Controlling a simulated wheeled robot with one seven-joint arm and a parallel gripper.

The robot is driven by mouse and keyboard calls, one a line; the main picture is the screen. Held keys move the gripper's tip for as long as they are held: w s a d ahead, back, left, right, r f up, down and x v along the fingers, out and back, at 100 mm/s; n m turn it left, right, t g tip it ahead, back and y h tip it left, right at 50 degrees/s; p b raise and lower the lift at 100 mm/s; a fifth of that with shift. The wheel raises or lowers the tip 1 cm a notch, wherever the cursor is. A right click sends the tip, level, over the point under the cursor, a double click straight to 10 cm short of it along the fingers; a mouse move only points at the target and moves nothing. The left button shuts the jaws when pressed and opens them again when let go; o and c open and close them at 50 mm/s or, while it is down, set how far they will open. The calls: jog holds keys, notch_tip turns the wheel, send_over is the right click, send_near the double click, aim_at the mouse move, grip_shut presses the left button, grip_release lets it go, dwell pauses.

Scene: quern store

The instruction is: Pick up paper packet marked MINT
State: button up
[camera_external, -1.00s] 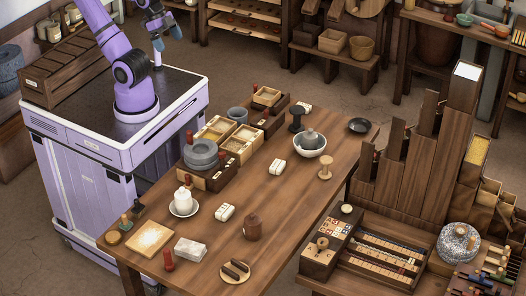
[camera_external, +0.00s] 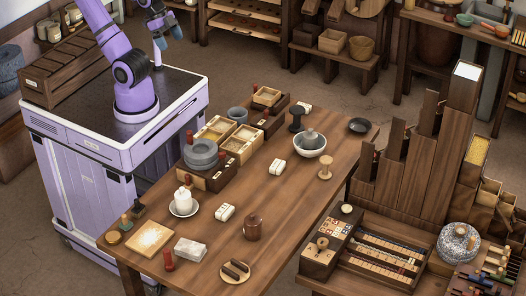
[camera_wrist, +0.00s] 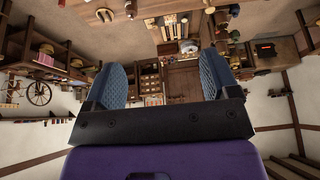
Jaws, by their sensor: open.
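Several small white packets lie on the long wooden table: one near the middle (camera_external: 277,167), one nearer the front (camera_external: 225,212), and one at the far end (camera_external: 304,107). A larger pale wrapped block (camera_external: 190,250) lies near the front left. The lettering is too small to read, so I cannot tell which is marked MINT. My gripper (camera_external: 168,38) is raised over my base, far from the packets. In the wrist view its two blue ridged fingers (camera_wrist: 162,75) stand wide apart with nothing between them. No packet can be made out there.
A grey millstone (camera_external: 200,153) and divided wooden boxes (camera_external: 228,134) line the table's left edge. A white lidded pot (camera_external: 183,200), a brown jar (camera_external: 252,228), a bowl with a grey object (camera_external: 310,145) and a wooden spool (camera_external: 325,167) stand around the packets. The table's middle has bare patches.

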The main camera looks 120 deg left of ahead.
jog(key=w+a+g, duration=0.1)
jog(key=w+a, duration=0.5)
jog(key=w, duration=0.3)
jog(key=w+a+g, duration=0.1)
jog(key=w+a, duration=0.4)
jog(key=w, duration=0.4)
jog(key=w+a+f+g, duration=0.1)
jog(key=w+a+f, duration=0.35)
jog(key=a, duration=0.45)
jog(key=w+a+f+y, duration=0.1)
jog(key=w+a+f, duration=0.35)
jog(key=a, duration=0.35)
jog(key=w+a+f+g, duration=0.1)
jog(key=w+a+f, duration=0.35)
jog(key=a, duration=0.45)
jog(key=g+h, duration=0.1)
send_near(302, 104)
jog(key=shift+w, duration=0.15)
notch_tip(302, 104, down, 5)
jog(key=shift+w+d+f, duration=0.1)
jog(key=shift+w+f, duration=0.05)
jog(key=shift+f, duration=0.75)
jog(key=shift+w+d+f, duration=0.1)
jog(key=shift+f, duration=0.8)
jog(key=shift+w+d+f, duration=0.1)
jog(key=shift+w+f, duration=0.05)
jog(key=shift+f, duration=0.75)
jog(key=c, duration=1)
